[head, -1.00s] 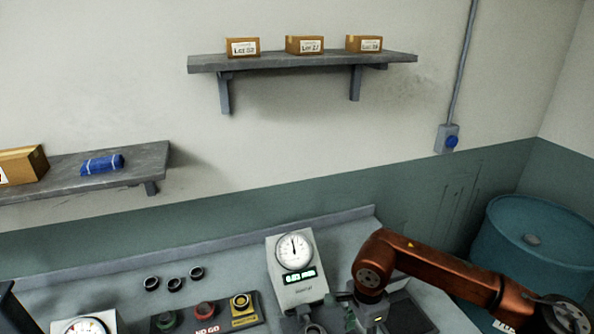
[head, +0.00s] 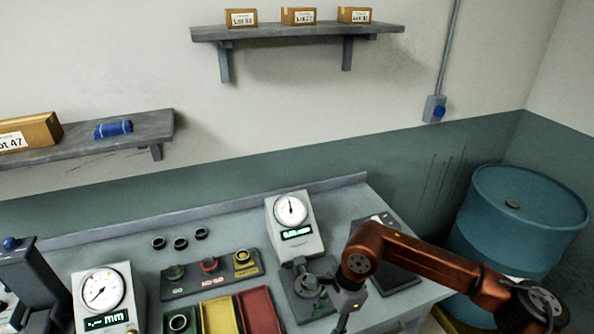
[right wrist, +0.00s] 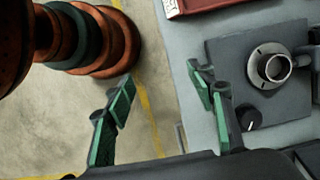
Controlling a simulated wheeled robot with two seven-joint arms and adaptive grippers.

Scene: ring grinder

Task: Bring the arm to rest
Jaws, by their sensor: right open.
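My right arm (head: 420,260), orange-brown, comes in from the right over the bench in the head view. Its right gripper (head: 342,318) hangs at the bench's front, partly cut off by the picture's bottom edge. In the right wrist view the right gripper (right wrist: 165,100) has its green-padded fingers wide apart with nothing between them. The left finger is over the floor and the right one is by the bench edge. My left gripper does not show.
A gauge stand (head: 294,225) and its dark base are close to my right gripper. A metal ring (right wrist: 272,66) sits on the base, beside a black knob (right wrist: 251,119). Green, yellow and red trays (head: 259,311) lie left. A blue drum (head: 520,225) stands right of the bench.

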